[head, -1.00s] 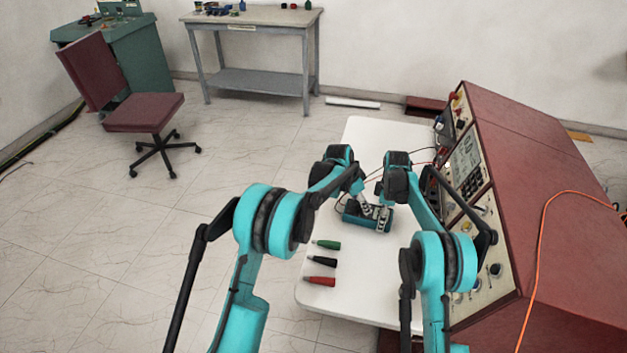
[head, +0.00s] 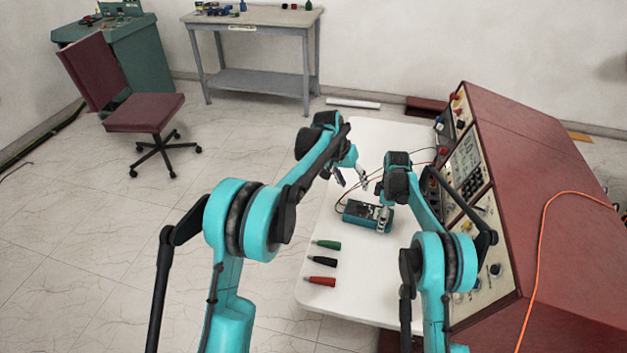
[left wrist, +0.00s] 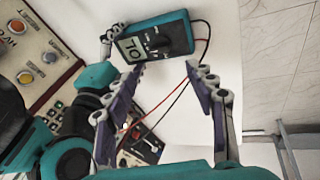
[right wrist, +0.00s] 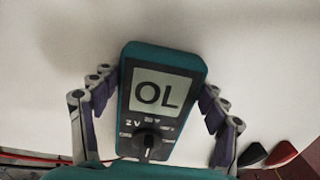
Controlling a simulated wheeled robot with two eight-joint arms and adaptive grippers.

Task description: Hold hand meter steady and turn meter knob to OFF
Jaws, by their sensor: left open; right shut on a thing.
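The hand meter (head: 362,213) is a teal box with a dark face lying on the white table; its display reads OL in the right wrist view (right wrist: 160,93). Its dark round knob (right wrist: 147,142) is below the display, and the knob also shows in the left wrist view (left wrist: 157,40). I cannot tell which label the knob points at. My right gripper (head: 384,212) is shut on the meter, with a finger along each side. My left gripper (head: 352,186) is open and empty, raised above and behind the meter, apart from the knob.
Green (head: 327,244), black (head: 323,262) and red (head: 320,281) plugs lie on the table (head: 345,305) in front of the meter. A sloped red console (head: 540,190) stands along the right side. Red and black leads run behind the meter.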

